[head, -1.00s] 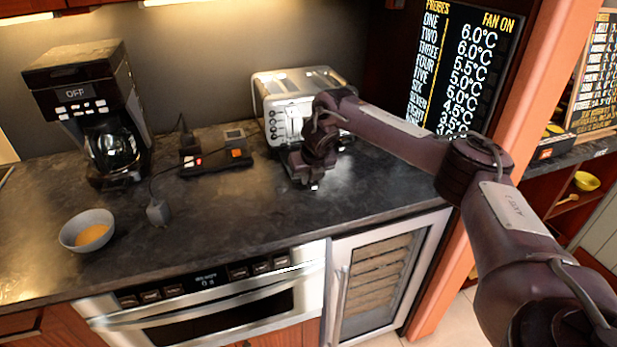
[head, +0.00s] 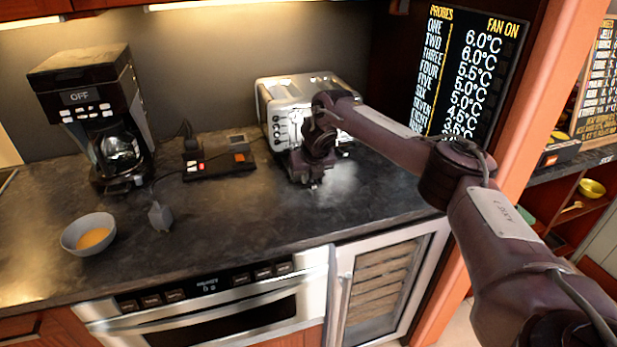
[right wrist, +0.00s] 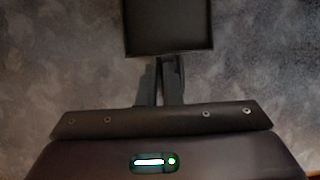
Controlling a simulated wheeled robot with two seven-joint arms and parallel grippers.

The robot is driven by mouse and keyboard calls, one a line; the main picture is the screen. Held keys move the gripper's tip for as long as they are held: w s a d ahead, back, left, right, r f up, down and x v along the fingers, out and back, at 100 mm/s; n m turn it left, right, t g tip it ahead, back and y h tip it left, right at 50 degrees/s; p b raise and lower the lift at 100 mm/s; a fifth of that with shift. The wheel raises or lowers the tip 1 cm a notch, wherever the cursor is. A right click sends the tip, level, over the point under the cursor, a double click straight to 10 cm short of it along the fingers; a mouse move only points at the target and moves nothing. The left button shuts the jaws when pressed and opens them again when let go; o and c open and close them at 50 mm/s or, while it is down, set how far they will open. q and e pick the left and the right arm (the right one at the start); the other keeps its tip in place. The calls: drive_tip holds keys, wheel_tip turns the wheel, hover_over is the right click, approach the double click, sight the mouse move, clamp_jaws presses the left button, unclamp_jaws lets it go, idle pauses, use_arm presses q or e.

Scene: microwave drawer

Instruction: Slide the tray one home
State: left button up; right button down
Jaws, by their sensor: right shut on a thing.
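My right gripper (head: 313,183) is low over the dark counter, in front of the silver toaster (head: 306,95). In the right wrist view my right gripper (right wrist: 161,68) is shut on a flat dark square tray (right wrist: 168,28) with a raised rim. The tray extends beyond the fingertips, and its far end is outside that view. In the head view my wrist covers part of the toaster's front, and I cannot make out the tray or how it sits relative to the toaster. My left gripper is not in view.
A coffee maker (head: 92,115), a black power box with a cord (head: 218,160) and a bowl of orange food (head: 90,234) stand left on the counter (head: 250,215). A microwave drawer (head: 215,310) and a glass-door cooler (head: 380,285) are below. The front counter centre is clear.

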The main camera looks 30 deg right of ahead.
drive_tip(key=shift+w, duration=0.1)
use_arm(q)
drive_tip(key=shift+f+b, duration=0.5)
use_arm(e)
drive_tip(key=shift+w+d, duration=0.2)
drive_tip(key=shift+w, duration=0.45)
drive_tip(key=shift+w+d, duration=0.15)
drive_tip(key=shift+w, duration=0.45)
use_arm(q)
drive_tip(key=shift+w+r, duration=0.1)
use_arm(e)
drive_tip(key=shift+r, duration=0.1)
